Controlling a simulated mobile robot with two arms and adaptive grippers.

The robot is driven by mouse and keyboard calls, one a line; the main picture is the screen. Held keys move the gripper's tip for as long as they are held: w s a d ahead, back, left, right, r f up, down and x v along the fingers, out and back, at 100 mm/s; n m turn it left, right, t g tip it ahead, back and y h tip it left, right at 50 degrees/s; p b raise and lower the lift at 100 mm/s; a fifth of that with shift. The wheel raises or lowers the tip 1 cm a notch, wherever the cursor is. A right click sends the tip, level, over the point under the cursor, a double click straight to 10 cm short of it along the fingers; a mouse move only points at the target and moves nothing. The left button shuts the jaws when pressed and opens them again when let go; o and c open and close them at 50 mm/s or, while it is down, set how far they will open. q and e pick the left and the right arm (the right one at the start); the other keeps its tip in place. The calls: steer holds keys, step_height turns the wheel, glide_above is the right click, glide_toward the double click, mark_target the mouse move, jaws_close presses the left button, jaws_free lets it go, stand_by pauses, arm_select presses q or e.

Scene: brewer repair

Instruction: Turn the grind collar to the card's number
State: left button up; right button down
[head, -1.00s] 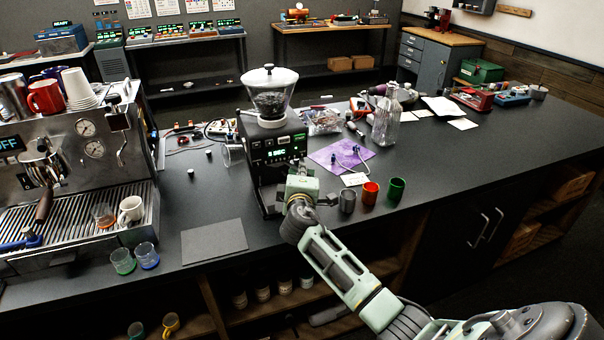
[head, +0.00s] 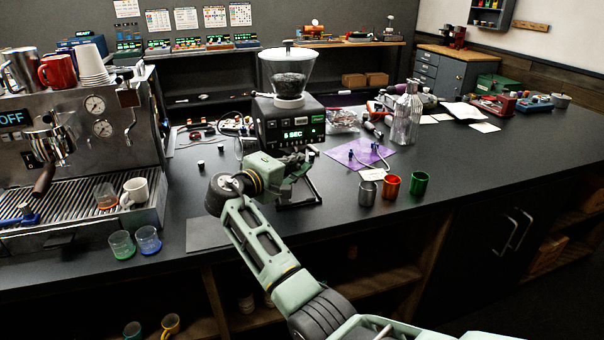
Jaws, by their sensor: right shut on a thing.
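The grinder (head: 268,128) stands on the counter with a lit display reading what looks like "8 SEC" and a clear hopper (head: 288,68) of dark beans on top. A pale ring (head: 289,102) under the hopper looks like the grind collar; no number on it is legible. My right gripper (head: 298,165) is low at the grinder's front, below the display and well below that ring. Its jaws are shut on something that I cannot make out. A small white card (head: 373,174) lies behind the metal cups; its writing is too small to read. My left gripper is not in view.
An espresso machine (head: 90,105) stands at the left. A dark mat (head: 205,235) lies at the front edge.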

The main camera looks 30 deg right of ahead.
steer(key=shift+w+a+f+m+g+b, duration=0.1)
steer(key=shift+a+f+m+g+b, duration=0.05)
steer(key=shift+a+m+g+b, duration=0.2)
steer(key=c, duration=1.9)
jaws_free()
steer(key=shift+o, duration=0.2)
steer(key=v, duration=1.2)
steer(key=shift+f, duration=0.1)
